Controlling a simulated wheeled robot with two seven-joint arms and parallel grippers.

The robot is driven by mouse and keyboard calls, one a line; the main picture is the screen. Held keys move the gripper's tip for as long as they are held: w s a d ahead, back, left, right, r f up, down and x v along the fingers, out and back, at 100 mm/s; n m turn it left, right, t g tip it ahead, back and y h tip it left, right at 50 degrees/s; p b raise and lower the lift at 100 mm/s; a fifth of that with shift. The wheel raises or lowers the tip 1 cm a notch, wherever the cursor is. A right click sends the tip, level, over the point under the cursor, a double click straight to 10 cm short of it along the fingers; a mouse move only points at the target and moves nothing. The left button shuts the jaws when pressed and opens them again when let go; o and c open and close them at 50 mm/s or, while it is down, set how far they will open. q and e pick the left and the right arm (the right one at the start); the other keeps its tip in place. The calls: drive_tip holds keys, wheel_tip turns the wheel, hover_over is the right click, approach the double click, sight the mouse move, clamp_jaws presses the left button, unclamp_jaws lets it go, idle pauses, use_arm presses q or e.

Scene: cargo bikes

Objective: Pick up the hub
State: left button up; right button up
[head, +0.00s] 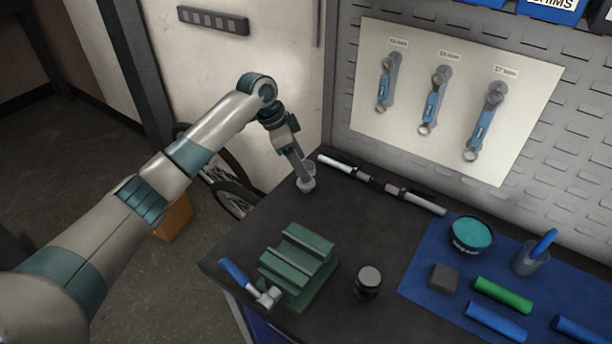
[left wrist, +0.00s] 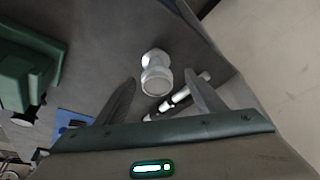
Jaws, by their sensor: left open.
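The silver hub (head: 308,186) stands on the dark bench top near its back left corner, partly hidden by my gripper in the head view. In the left wrist view the hub (left wrist: 156,78) is a pale flanged cylinder that appears between the two fingertips. My left gripper (head: 301,169) points down over the hub, with its fingers parted. In the left wrist view my left gripper (left wrist: 159,80) has one finger on each side of the hub, with visible gaps. I cannot tell how far the fingertips are above it. My right gripper is not in view.
A silver and black rod (head: 381,185) lies behind the hub along the pegboard. A green vise (head: 300,262) with a blue handle and a dark jar (head: 368,282) stand nearer the front. A blue mat (head: 418,278) at right holds a teal tin, cup and grips.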

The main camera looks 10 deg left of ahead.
use_arm(q)
drive_tip(key=x, duration=0.1)
drive_tip(key=p+x, duration=0.2)
drive_tip(key=shift+s+d+f, duration=0.25)
drive_tip(key=shift+f, duration=0.05)
drive_tip(key=shift+w+d+f, duration=0.1)
drive_tip(key=shift+d+f, duration=0.05)
drive_tip(key=shift+f, duration=0.45)
drive_tip(key=c, duration=1.3)
drive_tip(key=shift+r, duration=0.1)
